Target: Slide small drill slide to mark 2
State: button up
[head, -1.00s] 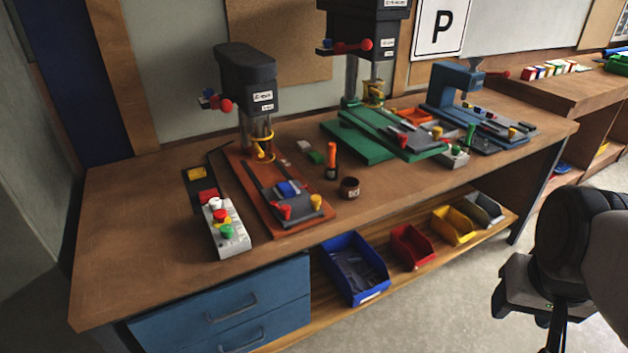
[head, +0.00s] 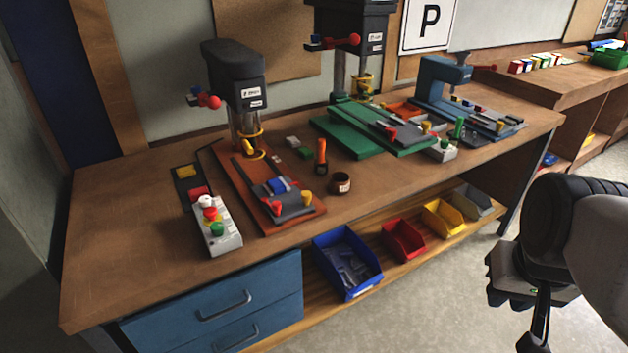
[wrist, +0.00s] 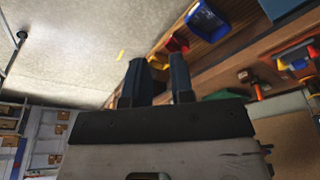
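The smaller drill press (head: 240,75) stands at the back left of the bench, with a black head and an orange-brown base (head: 228,178). A grey slide (head: 288,207) with a blue block, a red knob and a yellow knob (head: 307,197) sits at the front end of this base. Dark rails run back from it toward the column. Mark numbers are too small to read. My gripper hangs at the far right in the head view, well away from the slide and in front of the bench. In the wrist view my gripper (wrist: 160,75) has two dark fingers, apart, with nothing between them.
A control box (head: 217,231) with coloured buttons lies left of the base. A dark round pot (head: 340,184) and an orange-handled tool (head: 321,156) stand to its right. A larger drill on a green base (head: 350,138) and a blue press (head: 435,92) stand further right.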

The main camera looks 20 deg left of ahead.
jog(key=w+a+f+m+y, duration=0.1)
jog(key=w+a+y, duration=0.1)
jog(key=w+a, duration=0.3)
jog(key=w+a+f+t+y, duration=0.1)
jog(key=w+a, duration=0.4)
jog(key=w+a+f+m+y, duration=0.1)
jog(key=w+a+y, duration=0.1)
jog(key=w+a, duration=0.3)
jog(key=shift+w+a+f+m+y, duration=0.1)
jog(key=shift+w+a+m+y, duration=0.1)
jog(key=shift+w+m+y, duration=0.1)
grip_shut()
jog(key=w+a+f+m+t+y, duration=0.2)
jog(key=w+a+f+m, duration=0.2)
jog(key=w+a+f, duration=0.4)
jog(key=w+a, duration=0.2)
jog(key=a, duration=0.2)
jog(key=shift+w, duration=0.1)
